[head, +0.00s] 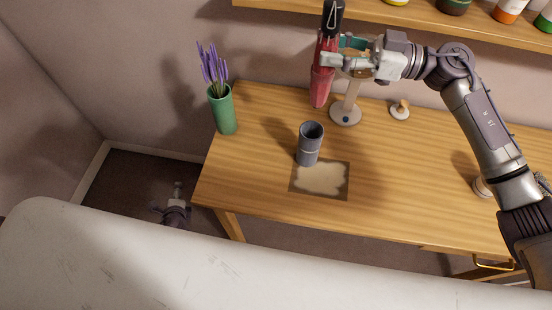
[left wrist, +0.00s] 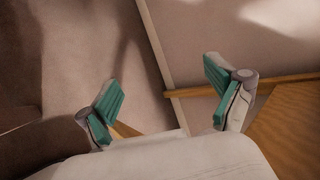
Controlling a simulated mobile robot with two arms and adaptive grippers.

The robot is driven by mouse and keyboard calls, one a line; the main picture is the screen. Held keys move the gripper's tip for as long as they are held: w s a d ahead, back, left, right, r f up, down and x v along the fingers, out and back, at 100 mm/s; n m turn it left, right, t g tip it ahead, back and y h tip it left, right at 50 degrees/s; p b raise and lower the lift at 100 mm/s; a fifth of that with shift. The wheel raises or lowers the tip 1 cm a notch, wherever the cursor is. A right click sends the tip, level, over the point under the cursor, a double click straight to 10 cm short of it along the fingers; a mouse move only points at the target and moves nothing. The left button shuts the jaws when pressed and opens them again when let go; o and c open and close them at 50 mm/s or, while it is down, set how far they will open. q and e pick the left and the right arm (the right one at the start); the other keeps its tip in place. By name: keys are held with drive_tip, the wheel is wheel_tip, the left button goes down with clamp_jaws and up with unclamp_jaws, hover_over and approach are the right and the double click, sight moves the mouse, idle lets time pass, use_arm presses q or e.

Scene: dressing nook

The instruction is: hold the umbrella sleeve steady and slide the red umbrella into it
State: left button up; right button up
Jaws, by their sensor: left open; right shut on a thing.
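The red umbrella (head: 319,88) is folded and hangs nearly upright, black handle up, above the back of the table. My right gripper (head: 333,52) is shut on its upper part. Whether its lower tip touches the table is unclear. The umbrella sleeve (head: 309,145) is a dark grey open-topped cylinder with a lighter band, standing upright on the table, in front of the umbrella. My left gripper (head: 178,190) is low beyond the table's left edge, away from the sleeve. In the left wrist view its green-padded fingers (left wrist: 165,90) are wide apart and empty.
A green vase (head: 223,112) with purple flowers stands at the table's back left. A round-based stand (head: 345,112) is close beside the umbrella; a small knobbed object (head: 400,109) is farther right. A dark-edged mat (head: 321,181) lies in front of the sleeve. A shelf (head: 420,22) with jars overhangs the back.

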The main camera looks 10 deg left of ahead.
sight(303, 144)
use_arm(q)
drive_tip(key=w+r+m+t, duration=0.5)
drive_tip(key=w+r+m, duration=0.4)
drive_tip(key=r, duration=0.4)
drive_tip(key=w+d+r+m+h, duration=0.1)
drive_tip(key=d+r+m+h, duration=0.1)
drive_tip(key=d, duration=0.5)
drive_tip(key=w+d+r+m+t+h, duration=0.1)
drive_tip(key=d+r+m+h, duration=0.2)
drive_tip(key=d+m+h, duration=0.2)
drive_tip(key=w+d+r+m+t+h, duration=0.1)
drive_tip(key=d+r+m+h, duration=0.2)
drive_tip(key=d, duration=0.7)
drive_tip(key=shift+w+r+m+h, duration=0.1)
drive_tip(key=shift+m+h, duration=0.2)
drive_tip(key=shift+m, duration=0.35)
drive_tip(key=shift+w+r+m+h, duration=0.1)
drive_tip(key=shift+m+h, duration=0.2)
drive_tip(key=shift+m, duration=0.35)
drive_tip(key=s+d+r+m+g+h, duration=0.1)
drive_tip(key=s+d+m+h, duration=0.2)
drive_tip(key=d, duration=0.2)
drive_tip(key=s+d+r+m+h, duration=0.2)
drive_tip(key=s+d+h, duration=0.1)
drive_tip(key=d, duration=0.3)
drive_tip(key=x, duration=0.8)
drive_tip(key=f+x, duration=0.1)
drive_tip(key=x, duration=0.3)
drive_tip(key=shift+w+a, duration=0.2)
drive_tip(key=shift+a, duration=0.05)
